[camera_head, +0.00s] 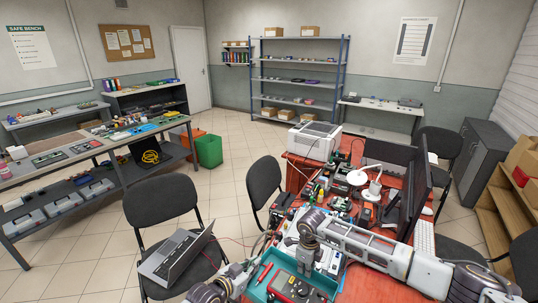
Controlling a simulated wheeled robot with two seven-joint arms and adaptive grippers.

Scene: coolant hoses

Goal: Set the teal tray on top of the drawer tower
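The teal tray (257,290) is at the bottom middle of the head view, on or just above the near end of the red desk. It holds a dark red-and-grey meter-like device (297,288) and a red tool (264,273). My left gripper (240,277) is at the tray's left side. My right arm reaches in from the right, and its gripper (303,258) is over the tray's far side. The fingertips are too small and overlapped to show whether either grips the rim. I cannot clearly pick out the drawer tower among the desk clutter.
The red desk (377,287) is crowded with electronics, a white lamp (372,183), dark monitors (410,190) and a white printer-like box (313,141). A chair with an open laptop (177,255) stands left of the tray. Floor between the workbench (95,165) and desk is partly clear.

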